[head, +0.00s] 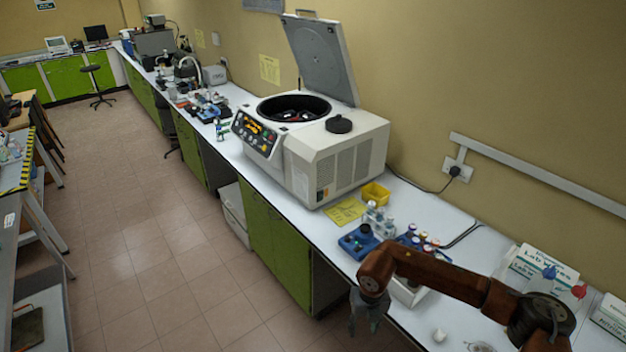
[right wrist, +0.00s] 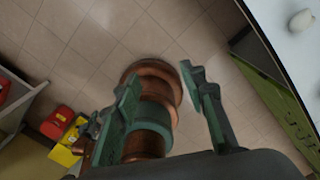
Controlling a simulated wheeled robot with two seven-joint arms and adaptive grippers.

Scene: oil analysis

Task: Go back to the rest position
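My right gripper (head: 364,325) hangs at the front edge of the bench in the head view, pointing down, with my brown right arm reaching in from the lower right. In the right wrist view its two green fingers (right wrist: 160,78) are spread apart. Nothing is held between them; a copper-coloured part of my own body and the tiled floor show behind. My left gripper does not show in either view.
The white bench (head: 412,187) carries a centrifuge (head: 342,160) with its lid up, a yellow box (head: 375,193), a blue device (head: 358,241) and Lab Wipes boxes (head: 540,268). Small white item (head: 440,335) lies near my arm. The floor (head: 150,230) left of the bench is clear.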

